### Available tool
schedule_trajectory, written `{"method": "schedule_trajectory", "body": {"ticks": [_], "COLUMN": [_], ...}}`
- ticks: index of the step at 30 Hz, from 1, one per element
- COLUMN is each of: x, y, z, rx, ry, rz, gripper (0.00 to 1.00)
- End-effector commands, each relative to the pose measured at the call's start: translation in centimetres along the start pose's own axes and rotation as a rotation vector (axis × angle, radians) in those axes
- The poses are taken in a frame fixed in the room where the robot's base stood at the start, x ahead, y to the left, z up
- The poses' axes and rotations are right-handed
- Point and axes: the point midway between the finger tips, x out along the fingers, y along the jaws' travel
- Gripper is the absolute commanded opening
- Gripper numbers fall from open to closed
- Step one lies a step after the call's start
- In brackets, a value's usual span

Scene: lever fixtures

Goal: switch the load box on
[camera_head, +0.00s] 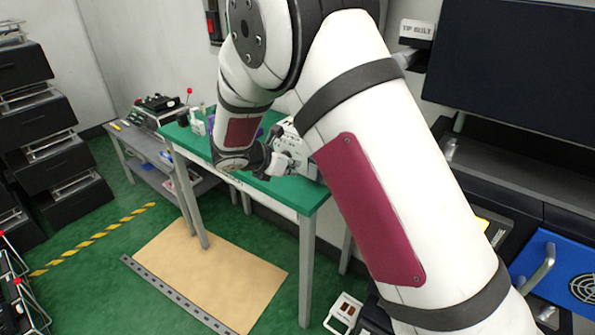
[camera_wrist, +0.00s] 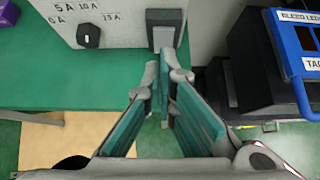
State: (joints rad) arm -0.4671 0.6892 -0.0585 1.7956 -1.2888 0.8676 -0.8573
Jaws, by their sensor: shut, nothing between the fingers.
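The load box (camera_wrist: 115,25) is a pale grey box on the green table, marked with several ampere values around a black knob (camera_wrist: 88,35). A grey block with a dark surround (camera_wrist: 165,32), perhaps its switch lever, is at its right front in the wrist view. My gripper (camera_wrist: 166,68) is shut and empty, its tips just below and in front of this block; I cannot tell whether they touch. In the head view the load box (camera_head: 290,140) is partly hidden behind my gripper (camera_head: 281,164) and arm. Its switch position is unclear.
A blue-framed panel (camera_wrist: 295,55) and dark equipment stand to the right. In the head view, a lower grey bench (camera_head: 150,142) with fixtures stands left, and drawer stacks (camera_head: 40,120) beyond.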

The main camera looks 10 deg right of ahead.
Motion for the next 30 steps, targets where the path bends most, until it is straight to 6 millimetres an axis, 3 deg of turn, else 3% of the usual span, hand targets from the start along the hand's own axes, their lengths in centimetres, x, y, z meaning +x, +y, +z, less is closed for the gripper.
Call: {"method": "schedule_trajectory", "body": {"ticks": [3, 9, 25, 30], "x": [-2.6, -5.1, -6.1, -7.2], "y": [0.2, 0.1, -0.1, -3.2], "z": [0.5, 1.1, 1.5, 3.9], "rx": [-0.001, -0.002, 0.007, 0.165], "ry": [0.001, 0.002, 0.004, 0.045], "rz": [0.006, 0.004, 0.000, -0.037], "gripper": [0.00, 0.00, 0.00, 0.00]}}
